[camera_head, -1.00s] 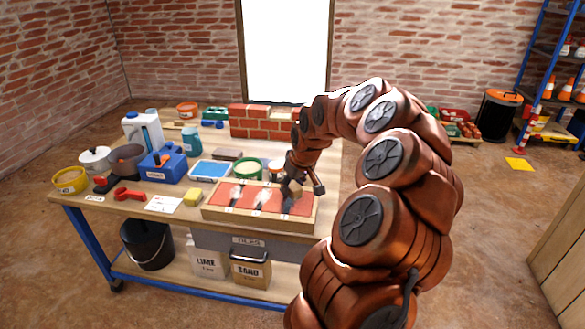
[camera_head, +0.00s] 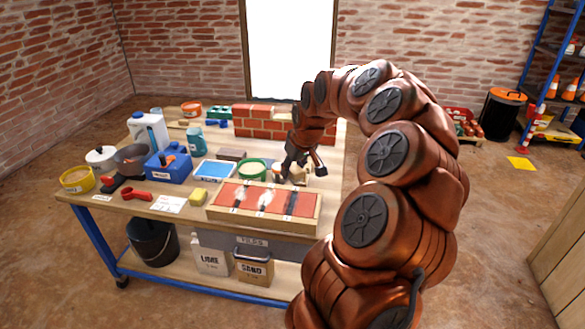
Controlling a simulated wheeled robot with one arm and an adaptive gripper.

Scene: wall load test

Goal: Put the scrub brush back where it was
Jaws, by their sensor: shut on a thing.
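My gripper (camera_head: 290,168) is over the right part of the workbench, just behind the wooden-framed tray. It is shut on a small tan thing (camera_head: 300,173), which looks like the scrub brush. The fingers and wrist hide much of it, and I cannot tell whether it touches the table. The tray (camera_head: 262,221) holds a red panel with two whitish smeared patches and a dark stripe at the right.
A green-rimmed tub (camera_head: 252,170) stands just left of my gripper. A low brick wall (camera_head: 262,121) stands behind it. A yellow sponge (camera_head: 198,197), a blue tray (camera_head: 213,171) and a blue toolbox (camera_head: 168,166) are further left. Bare tabletop shows near the right edge.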

